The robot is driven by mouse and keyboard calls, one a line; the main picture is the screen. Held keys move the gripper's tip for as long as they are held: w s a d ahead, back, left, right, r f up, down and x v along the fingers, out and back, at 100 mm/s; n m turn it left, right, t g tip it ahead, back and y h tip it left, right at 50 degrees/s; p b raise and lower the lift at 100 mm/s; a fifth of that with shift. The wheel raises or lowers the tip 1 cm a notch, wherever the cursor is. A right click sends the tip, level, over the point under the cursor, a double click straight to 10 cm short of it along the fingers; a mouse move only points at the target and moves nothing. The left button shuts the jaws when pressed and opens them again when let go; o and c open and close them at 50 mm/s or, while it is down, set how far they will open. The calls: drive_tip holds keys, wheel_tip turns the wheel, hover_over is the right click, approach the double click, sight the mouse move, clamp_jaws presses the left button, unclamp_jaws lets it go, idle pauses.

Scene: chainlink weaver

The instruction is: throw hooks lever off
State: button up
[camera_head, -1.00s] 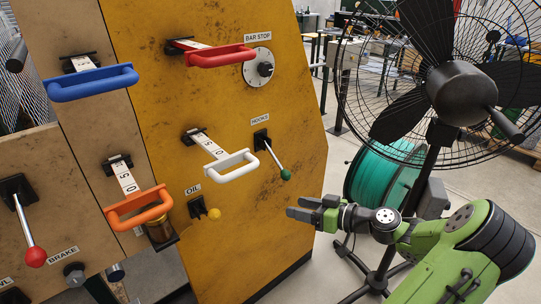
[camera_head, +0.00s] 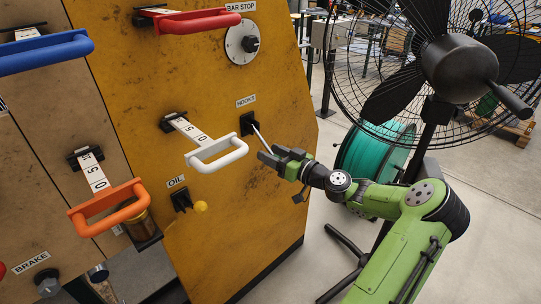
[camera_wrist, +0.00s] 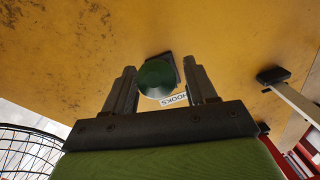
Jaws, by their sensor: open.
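The hooks lever (camera_head: 259,133) sticks out from its black mount (camera_head: 248,123) on the yellow panel, below the HOOKS label (camera_head: 246,101). Its rod slants down to the right; its knob end is hidden by my gripper in the head view. My gripper (camera_head: 270,156) is at the lever's lower end. The fingers are open. The HOOKS label shows upside down behind the knob.
A white handle (camera_head: 220,153) juts out just left of my gripper. A black fan (camera_head: 455,70) stands close on the right.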

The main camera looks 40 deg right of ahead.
drive_tip(key=shift+w, duration=0.45)
clamp_jaws()
drive_tip(key=shift+r, duration=0.1)
